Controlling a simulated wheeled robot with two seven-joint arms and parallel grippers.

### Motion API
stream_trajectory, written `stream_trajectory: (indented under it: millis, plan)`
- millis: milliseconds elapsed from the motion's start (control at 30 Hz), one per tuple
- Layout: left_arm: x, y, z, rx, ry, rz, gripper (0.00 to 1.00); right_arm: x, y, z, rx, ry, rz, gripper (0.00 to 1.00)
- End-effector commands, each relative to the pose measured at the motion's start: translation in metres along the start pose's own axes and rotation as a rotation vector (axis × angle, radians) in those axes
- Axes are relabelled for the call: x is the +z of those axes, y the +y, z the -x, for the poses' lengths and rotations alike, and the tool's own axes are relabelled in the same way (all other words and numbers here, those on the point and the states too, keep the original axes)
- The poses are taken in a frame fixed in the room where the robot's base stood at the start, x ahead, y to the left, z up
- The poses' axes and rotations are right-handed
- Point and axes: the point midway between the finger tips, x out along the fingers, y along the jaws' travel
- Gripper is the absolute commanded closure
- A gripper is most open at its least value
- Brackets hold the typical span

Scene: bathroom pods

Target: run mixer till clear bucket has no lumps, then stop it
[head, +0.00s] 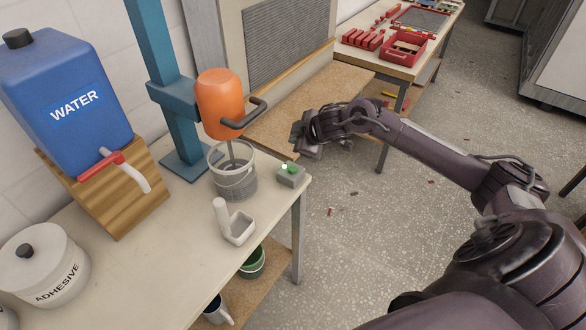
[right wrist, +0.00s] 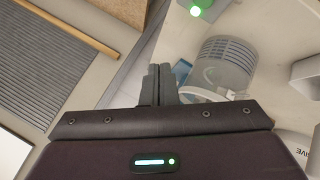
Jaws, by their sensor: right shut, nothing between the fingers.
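The orange mixer (head: 220,103) hangs on a blue stand (head: 172,100), and its shaft reaches down into the clear bucket (head: 234,184). The bucket has grey contents; I cannot tell whether there are lumps or whether the shaft is turning. In the right wrist view the green light (right wrist: 195,11) and the bucket (right wrist: 222,70) show beyond the fingers. My right gripper (head: 299,133) is shut and empty, above and beyond the switch box, apart from it. My left gripper is out of view.
A blue water tank (head: 70,100) on a wooden stand and a white adhesive pot (head: 42,265) stand on the bench at left. A white scoop (head: 236,226) lies in front of the bucket. Another table (head: 400,65) with red items stands at the back.

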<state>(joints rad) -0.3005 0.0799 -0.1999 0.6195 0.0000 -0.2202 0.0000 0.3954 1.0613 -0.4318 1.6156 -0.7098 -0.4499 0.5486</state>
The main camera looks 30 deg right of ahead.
Motion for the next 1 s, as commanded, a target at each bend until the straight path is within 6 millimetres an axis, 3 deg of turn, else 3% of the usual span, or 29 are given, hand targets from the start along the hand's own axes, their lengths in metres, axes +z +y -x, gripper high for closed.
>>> stream_trajectory:
  millis: [533, 1000]
  plan:
    - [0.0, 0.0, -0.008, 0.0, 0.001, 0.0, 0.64, 0.004, -0.004, -0.006, 0.0, 0.0, -0.009, 1.0]
    - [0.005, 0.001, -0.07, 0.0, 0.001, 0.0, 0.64, 0.034, -0.035, -0.047, 0.001, 0.001, -0.008, 1.0]
